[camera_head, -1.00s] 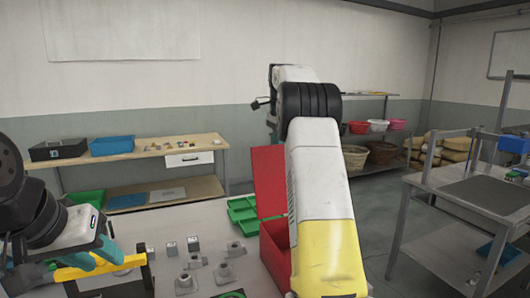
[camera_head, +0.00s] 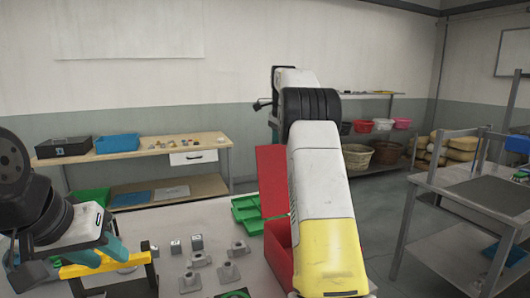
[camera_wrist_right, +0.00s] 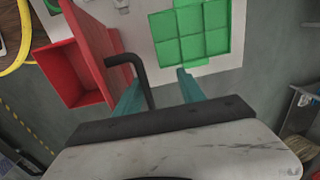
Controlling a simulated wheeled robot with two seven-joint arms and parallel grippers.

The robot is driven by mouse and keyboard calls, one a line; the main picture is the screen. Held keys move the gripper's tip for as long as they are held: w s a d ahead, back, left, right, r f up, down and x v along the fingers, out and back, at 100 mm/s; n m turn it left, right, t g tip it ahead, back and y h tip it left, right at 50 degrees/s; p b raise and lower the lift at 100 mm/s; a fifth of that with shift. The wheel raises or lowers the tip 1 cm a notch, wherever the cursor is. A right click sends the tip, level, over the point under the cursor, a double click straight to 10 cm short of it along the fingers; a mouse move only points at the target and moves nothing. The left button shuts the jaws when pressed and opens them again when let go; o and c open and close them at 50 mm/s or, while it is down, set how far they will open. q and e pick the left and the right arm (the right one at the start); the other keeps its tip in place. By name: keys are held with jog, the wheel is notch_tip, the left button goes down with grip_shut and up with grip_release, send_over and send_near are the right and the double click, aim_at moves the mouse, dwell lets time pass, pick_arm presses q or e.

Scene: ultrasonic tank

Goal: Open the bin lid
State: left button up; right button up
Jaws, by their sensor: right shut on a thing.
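The red bin (camera_head: 276,254) stands on the pale table, partly hidden behind my right arm in the head view. Its red lid (camera_head: 271,181) stands raised and upright. In the right wrist view the bin (camera_wrist_right: 68,73) is open beside the lid (camera_wrist_right: 93,38), and a bent black handle (camera_wrist_right: 122,59) sticks out from the lid.
A green compartment tray (camera_head: 246,212) lies behind the bin; it also shows in the right wrist view (camera_wrist_right: 190,35). Several grey metal parts (camera_head: 228,272) stand on the table left of the bin. A grey workbench (camera_head: 470,220) stands at the right, across open floor.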

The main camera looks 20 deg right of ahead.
jog(key=shift+w+r, duration=0.1)
jog(key=shift+r, duration=0.15)
